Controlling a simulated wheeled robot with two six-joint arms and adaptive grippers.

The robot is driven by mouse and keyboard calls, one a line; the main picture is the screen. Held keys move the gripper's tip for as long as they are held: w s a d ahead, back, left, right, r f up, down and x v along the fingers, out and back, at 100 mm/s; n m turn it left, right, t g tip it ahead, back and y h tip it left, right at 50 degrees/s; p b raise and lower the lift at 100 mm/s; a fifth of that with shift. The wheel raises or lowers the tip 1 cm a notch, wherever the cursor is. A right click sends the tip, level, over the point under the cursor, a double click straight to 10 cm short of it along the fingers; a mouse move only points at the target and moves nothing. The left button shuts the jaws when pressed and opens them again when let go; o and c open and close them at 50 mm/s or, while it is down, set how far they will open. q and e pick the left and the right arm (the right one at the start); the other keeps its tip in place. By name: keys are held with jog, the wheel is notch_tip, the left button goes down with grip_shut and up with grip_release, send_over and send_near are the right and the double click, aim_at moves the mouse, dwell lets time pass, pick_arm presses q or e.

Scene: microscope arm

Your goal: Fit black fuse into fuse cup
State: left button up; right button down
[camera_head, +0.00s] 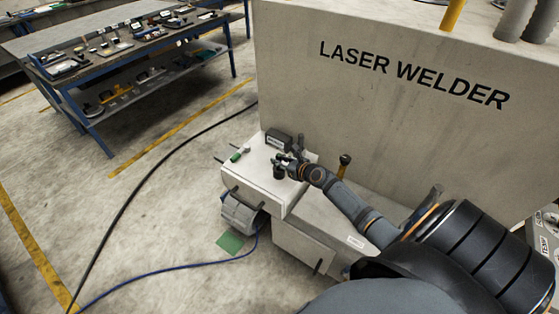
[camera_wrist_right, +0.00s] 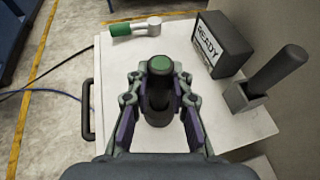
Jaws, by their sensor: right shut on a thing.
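The black fuse (camera_wrist_right: 160,68), a dark cylinder with a green end, stands between the fingers of my right gripper (camera_wrist_right: 156,92) in the right wrist view. The gripper is shut on it. A wider dark round piece (camera_wrist_right: 158,114), which looks like the fuse cup, shows just below the fuse between the fingers. The fingers hide much of both, so I cannot tell how far the fuse sits in the cup. In the head view, my right gripper (camera_head: 288,162) is over the white box top, beside a small dark cylinder (camera_head: 278,172). My left gripper is not in view.
The white box top (camera_wrist_right: 235,125) carries a green-and-white cylinder lying down (camera_wrist_right: 135,27), a black box reading READY (camera_wrist_right: 218,45) and a dark lever (camera_wrist_right: 268,78). The large laser welder body (camera_head: 400,120) rises behind. A tool-covered bench (camera_head: 110,45) stands far left.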

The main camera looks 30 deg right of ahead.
jog(key=shift+f+b, duration=0.9)
jog(key=shift+f, duration=0.2)
jog(key=c, duration=1.1)
grip_release()
jog(key=shift+s+d+r, duration=0.1)
jog(key=shift+s, duration=0.2)
jog(key=v, duration=0.7)
